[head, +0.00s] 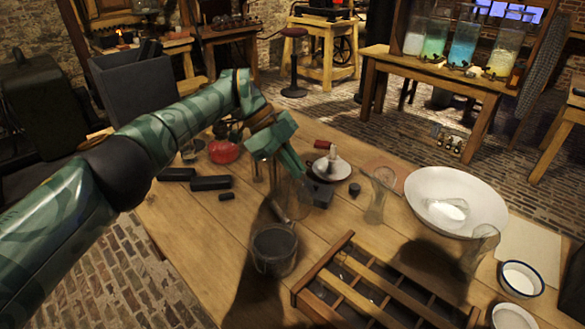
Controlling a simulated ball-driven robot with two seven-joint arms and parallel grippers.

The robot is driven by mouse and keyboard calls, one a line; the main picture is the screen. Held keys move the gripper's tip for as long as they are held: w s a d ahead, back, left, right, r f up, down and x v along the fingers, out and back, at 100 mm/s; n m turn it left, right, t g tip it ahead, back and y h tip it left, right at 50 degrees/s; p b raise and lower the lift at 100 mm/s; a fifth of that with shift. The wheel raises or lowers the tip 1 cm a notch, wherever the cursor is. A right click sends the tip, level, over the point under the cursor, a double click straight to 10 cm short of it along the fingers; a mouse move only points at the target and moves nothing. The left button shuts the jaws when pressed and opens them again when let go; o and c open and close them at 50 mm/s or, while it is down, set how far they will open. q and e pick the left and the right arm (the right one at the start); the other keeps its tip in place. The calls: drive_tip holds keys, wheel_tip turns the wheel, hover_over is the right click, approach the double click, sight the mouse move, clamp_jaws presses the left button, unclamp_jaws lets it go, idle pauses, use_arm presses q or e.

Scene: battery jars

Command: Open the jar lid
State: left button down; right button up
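My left gripper (283,168) reaches in from the left over the wooden table, pointing down. Its fingers are small and partly blurred against the things behind, so I cannot tell whether they are open or shut. A clear glass jar (291,198) shows just below the fingers; I cannot tell whether they touch it. A glass jar with dark contents or a dark top (273,250) stands nearer on the table, below the gripper in the picture. No separate lid can be made out clearly on either jar. My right gripper is not in view.
A divided wooden tray (345,246) lies at the front. A white basin (425,190) stands at the right, with clear glasses (375,197) (480,247) nearby. A red pot (223,152) and dark blocks (211,183) lie at the left. The table's left front is clear.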

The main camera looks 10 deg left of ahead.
use_arm(q)
drive_tip(key=shift+r, duration=0.1)
drive_tip(key=c, duration=1.6)
unclamp_jaws()
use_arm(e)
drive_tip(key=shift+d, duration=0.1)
